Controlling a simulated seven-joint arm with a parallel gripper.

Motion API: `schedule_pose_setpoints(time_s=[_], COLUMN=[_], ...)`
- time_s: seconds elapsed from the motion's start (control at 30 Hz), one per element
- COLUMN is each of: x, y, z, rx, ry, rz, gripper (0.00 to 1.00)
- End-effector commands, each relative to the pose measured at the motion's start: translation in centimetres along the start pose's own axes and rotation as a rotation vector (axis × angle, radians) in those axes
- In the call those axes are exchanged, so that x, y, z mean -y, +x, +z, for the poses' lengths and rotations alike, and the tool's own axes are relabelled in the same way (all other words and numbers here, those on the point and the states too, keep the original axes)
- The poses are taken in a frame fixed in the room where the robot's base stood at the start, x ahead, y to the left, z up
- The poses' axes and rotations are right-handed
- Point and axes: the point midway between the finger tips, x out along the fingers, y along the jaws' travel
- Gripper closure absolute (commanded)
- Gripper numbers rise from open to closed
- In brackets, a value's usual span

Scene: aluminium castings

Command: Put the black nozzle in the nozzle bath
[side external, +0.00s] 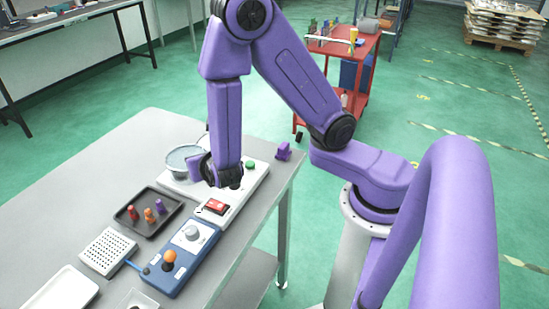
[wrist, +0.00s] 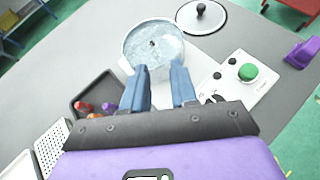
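The nozzle bath is a round, light metal bowl of clear liquid (wrist: 135,54); in the side view the bath (side external: 177,160) stands partly behind my gripper. A small dark piece (wrist: 152,43), which looks like the black nozzle, is inside the bath near its middle. My gripper (wrist: 159,66) points toward the bath, its blue fingers apart with nothing between them. The fingertips appear near the bath's close rim; whether they touch it I cannot tell. In the side view my arm hides most of the fingers.
A dark tray (side external: 149,228) holds red, orange and purple nozzles. A knobbed lid (wrist: 202,17) lies beyond the bath. A panel with a green button (wrist: 247,72) is to the right. A purple block (side external: 283,151) stands by the table edge. A blue control box (side external: 187,258) is nearer.

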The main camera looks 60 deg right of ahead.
Motion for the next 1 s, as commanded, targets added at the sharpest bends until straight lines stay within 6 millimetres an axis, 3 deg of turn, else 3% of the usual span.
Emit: schedule_pose_setpoints(time_s=[0.23,0.5,0.8,1.0], x=[5.8,11.4,14.0,14.3], y=[-3.4,-10.2,-19.0,-21.2], z=[2.1,0.5,-1.4,-1.6], rx=[-0.112,-0.403,-0.772,-0.861], ry=[0.419,0.891,1.215,1.267], rz=[-0.208,-0.469,-0.711,-0.769], gripper=[0.72,0.72,0.72,0.72])
